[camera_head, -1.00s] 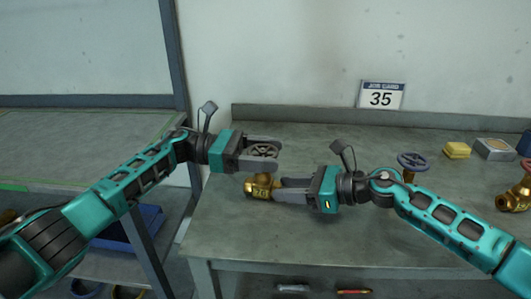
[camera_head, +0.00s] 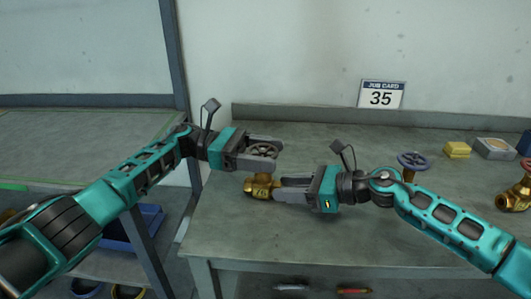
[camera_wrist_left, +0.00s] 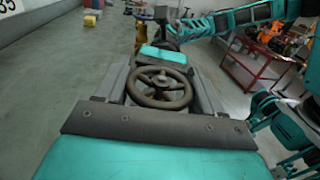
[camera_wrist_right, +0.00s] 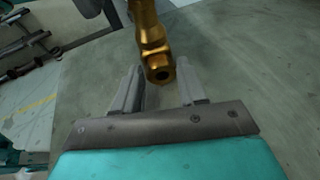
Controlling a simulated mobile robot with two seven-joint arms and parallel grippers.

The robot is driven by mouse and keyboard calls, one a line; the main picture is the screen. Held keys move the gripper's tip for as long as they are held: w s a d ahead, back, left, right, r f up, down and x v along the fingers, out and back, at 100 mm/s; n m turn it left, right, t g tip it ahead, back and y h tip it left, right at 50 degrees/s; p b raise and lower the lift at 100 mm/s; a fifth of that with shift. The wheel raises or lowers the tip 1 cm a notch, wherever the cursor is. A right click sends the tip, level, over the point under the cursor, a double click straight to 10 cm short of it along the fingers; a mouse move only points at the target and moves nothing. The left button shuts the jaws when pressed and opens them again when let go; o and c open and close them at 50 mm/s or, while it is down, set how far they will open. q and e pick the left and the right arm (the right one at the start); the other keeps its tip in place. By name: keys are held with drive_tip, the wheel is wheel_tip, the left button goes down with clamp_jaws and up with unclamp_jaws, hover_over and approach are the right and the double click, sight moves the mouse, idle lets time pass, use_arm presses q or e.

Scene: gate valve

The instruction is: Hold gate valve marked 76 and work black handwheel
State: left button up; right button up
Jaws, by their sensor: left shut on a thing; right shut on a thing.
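The gate valve has a brass body (camera_head: 260,187) that lies above the bench, with a dark handwheel (camera_head: 262,151) over it. No mark 76 can be read on it. My left gripper (camera_head: 270,150) is shut on the handwheel, with a finger on either side of the rim. The spoked wheel fills the space between the fingers in the left wrist view (camera_wrist_left: 160,87). My right gripper (camera_head: 280,188) is shut on the brass body from the right. The body's open port end shows between the fingers in the right wrist view (camera_wrist_right: 160,68).
A card reading 35 (camera_head: 381,95) stands at the bench's back. At right are a blue handwheel (camera_head: 413,160), a yellow block (camera_head: 457,150), a grey box (camera_head: 495,149) and another brass valve (camera_head: 515,200). A blue bin (camera_head: 140,230) sits lower left. The bench (camera_head: 300,245) front is clear.

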use_arm(q)
drive_tip(key=o, duration=1.1)
drive_tip(key=shift+s+d, duration=0.1)
drive_tip(key=shift+c, duration=0.2)
use_arm(e)
drive_tip(key=shift+w, duration=0.1)
use_arm(q)
drive_tip(key=w+a, duration=0.1)
drive_tip(key=a, duration=0.6)
drive_tip(key=shift+w+a, duration=0.2)
use_arm(e)
drive_tip(key=o, duration=0.9)
drive_tip(key=shift+d, duration=0.1)
